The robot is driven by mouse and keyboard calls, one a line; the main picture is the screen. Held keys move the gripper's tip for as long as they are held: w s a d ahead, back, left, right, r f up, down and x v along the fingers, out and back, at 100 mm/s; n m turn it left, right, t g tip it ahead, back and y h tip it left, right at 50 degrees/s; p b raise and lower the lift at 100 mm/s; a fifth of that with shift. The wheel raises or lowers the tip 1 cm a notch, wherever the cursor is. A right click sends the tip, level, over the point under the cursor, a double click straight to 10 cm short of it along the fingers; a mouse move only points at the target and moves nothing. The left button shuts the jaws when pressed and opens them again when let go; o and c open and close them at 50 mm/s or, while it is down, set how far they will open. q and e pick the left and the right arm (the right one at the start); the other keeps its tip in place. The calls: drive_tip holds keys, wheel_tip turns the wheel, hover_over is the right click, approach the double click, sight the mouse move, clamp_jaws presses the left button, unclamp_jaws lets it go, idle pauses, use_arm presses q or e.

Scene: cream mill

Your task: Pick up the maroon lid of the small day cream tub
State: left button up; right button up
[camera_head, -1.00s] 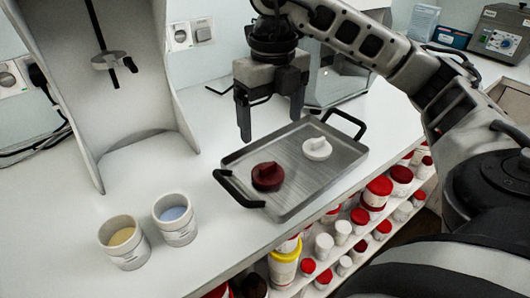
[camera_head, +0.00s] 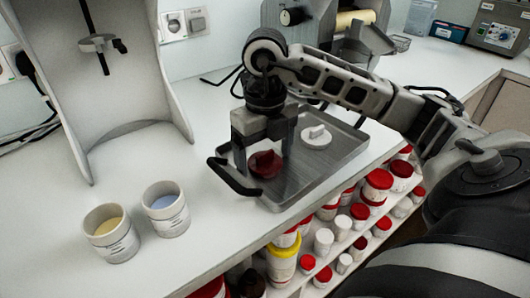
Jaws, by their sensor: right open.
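The maroon lid (camera_head: 265,165) lies on the metal tray (camera_head: 300,183), near its left end. My right gripper (camera_head: 264,170) is open and lowered over the lid, with one finger on each side of it in this view. I cannot tell whether the fingers touch it. The white lid (camera_head: 316,137) lies on the tray to the right, behind the gripper. Two open tubs stand on the counter at the left, one with yellow cream (camera_head: 110,233) and one with blue cream (camera_head: 166,210). My left gripper is not in view.
A grey stand (camera_head: 125,90) is at the back left. A machine (camera_head: 345,25) stands behind the arm. Shelves below hold red-lidded jars (camera_head: 377,184). The counter (camera_head: 190,265) in front of the tubs is clear.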

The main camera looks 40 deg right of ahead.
drive_tip(key=c, duration=1)
drive_tip(key=shift+o, duration=0.2)
drive_tip(key=shift+r, duration=0.1)
